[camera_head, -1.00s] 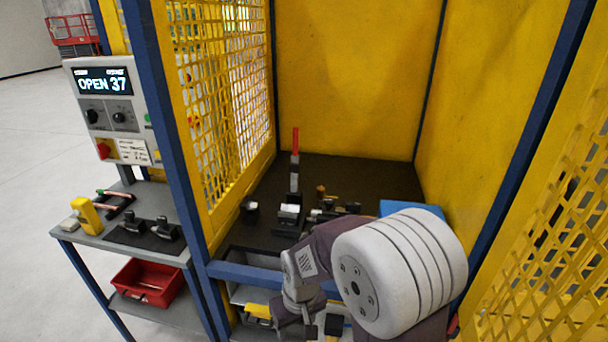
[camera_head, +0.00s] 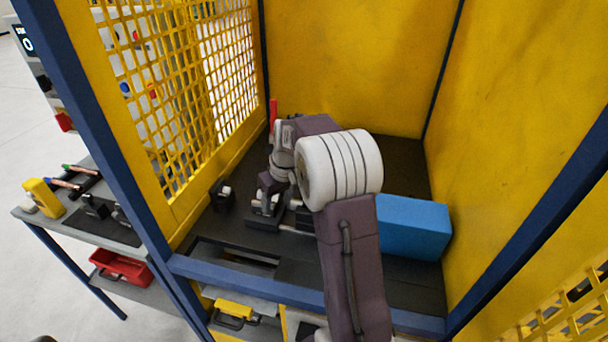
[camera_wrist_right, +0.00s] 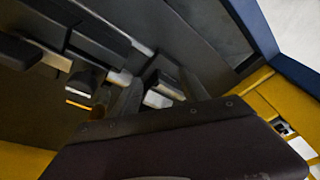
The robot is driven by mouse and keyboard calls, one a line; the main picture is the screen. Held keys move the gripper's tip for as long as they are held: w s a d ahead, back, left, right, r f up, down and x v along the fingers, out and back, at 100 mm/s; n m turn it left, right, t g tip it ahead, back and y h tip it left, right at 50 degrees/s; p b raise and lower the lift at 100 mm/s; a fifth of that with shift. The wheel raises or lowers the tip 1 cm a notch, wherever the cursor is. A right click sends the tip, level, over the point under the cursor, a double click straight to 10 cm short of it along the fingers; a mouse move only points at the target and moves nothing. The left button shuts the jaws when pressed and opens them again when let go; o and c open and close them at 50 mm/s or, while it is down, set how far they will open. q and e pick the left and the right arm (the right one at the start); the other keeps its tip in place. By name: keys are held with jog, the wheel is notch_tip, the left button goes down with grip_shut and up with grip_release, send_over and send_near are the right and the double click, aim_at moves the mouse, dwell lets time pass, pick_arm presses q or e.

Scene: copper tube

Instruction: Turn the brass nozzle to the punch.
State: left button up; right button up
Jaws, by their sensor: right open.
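My right gripper (camera_head: 266,190) is inside the yellow cage, low over the black clamp fixture (camera_head: 262,222). It is open, and its fingers (camera_wrist_right: 152,92) reach in among the fixture parts in the wrist view. A small brownish, brass-coloured piece (camera_wrist_right: 100,101) shows beside one finger there; I cannot tell for sure that it is the brass nozzle. In the head view my right arm hides the area where the brass piece would be. I cannot make out the punch clearly. My left gripper is not in view.
A red upright handle (camera_head: 273,112) rises behind my wrist. A blue box (camera_head: 412,228) stands to the right, and a small black block (camera_head: 222,196) to the left. Blue frame bars and yellow mesh (camera_head: 180,90) bound the cage. A side table (camera_head: 60,238) stands outside.

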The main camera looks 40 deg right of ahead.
jog(key=w+d+r+n+t+b, duration=0.1)
jog(key=w+d+r, duration=0.1)
jog(key=d, duration=0.6)
jog(key=w+d+r+t, duration=0.1)
jog(key=w+d+r, duration=0.2)
jog(key=d, duration=0.6)
jog(key=x, duration=0.9)
jog(key=shift+s+a+f, duration=0.15)
jog(key=shift+s+f, duration=0.1)
grip_shut()
